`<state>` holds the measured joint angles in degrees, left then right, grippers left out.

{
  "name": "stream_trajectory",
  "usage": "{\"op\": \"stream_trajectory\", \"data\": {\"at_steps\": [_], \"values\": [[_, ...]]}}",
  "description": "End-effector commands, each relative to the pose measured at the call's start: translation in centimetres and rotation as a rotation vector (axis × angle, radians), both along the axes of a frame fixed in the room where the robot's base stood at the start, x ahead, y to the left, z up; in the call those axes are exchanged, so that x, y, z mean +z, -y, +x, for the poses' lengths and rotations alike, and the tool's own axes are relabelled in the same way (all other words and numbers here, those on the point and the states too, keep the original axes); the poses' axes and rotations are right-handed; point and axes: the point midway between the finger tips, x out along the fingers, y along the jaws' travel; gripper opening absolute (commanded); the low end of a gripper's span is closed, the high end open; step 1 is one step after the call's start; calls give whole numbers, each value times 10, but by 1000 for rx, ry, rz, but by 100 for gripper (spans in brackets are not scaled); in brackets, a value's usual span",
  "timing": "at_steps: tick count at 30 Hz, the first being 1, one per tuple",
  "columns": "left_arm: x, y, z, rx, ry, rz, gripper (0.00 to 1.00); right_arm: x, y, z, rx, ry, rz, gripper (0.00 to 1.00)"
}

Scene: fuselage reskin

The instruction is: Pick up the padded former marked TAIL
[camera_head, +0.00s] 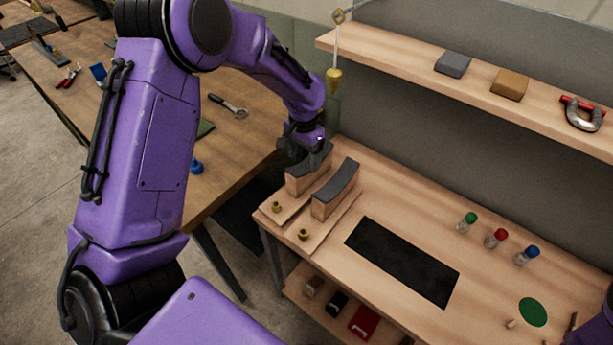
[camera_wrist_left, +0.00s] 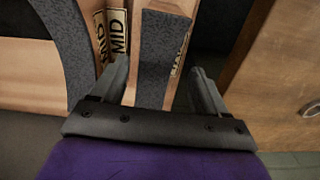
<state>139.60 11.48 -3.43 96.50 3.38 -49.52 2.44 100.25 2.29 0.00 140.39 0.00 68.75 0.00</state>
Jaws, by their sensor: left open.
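Two padded formers, wooden blocks with curved dark grey pads, stand side by side at the left end of the bench in the head view: a left one (camera_head: 303,182) and a right one (camera_head: 335,195). My left gripper (camera_head: 308,150) is over the left one. In the left wrist view, my open left gripper (camera_wrist_left: 160,66) has its fingers on either side of a narrow pad (camera_wrist_left: 164,45). The other pad (camera_wrist_left: 65,45) lies further left, and a plate reading MID (camera_wrist_left: 112,38) shows between the two. A plate right of the narrow pad is mostly hidden; I cannot read it.
A black mat (camera_head: 402,262), several small capped bottles (camera_head: 495,238) and a green disc (camera_head: 533,312) are on the bench. A shelf (camera_head: 400,58) runs behind it, and a brass plumb bob (camera_head: 334,80) hangs near my left arm. Another wooden table (camera_head: 235,135) stands to the left.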

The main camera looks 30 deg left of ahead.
Motion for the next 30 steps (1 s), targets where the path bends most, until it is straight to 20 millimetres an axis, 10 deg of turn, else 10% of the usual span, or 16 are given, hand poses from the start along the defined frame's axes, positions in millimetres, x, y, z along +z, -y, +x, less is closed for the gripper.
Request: {"op": "stream_trajectory", "data": {"at_steps": [14, 22, 30], "values": [[-45, 5, 0, -5, 0, 0, 74, 12, 0, 0, 0, 1, -1, 43], [-45, 6, 1, -6, 0, 0, 0, 12, 0, 0, 0, 1, -1, 43], [-44, 6, 1, -6, 2, 0, 0, 12, 0, 0, 0, 1, -1, 43]]}}
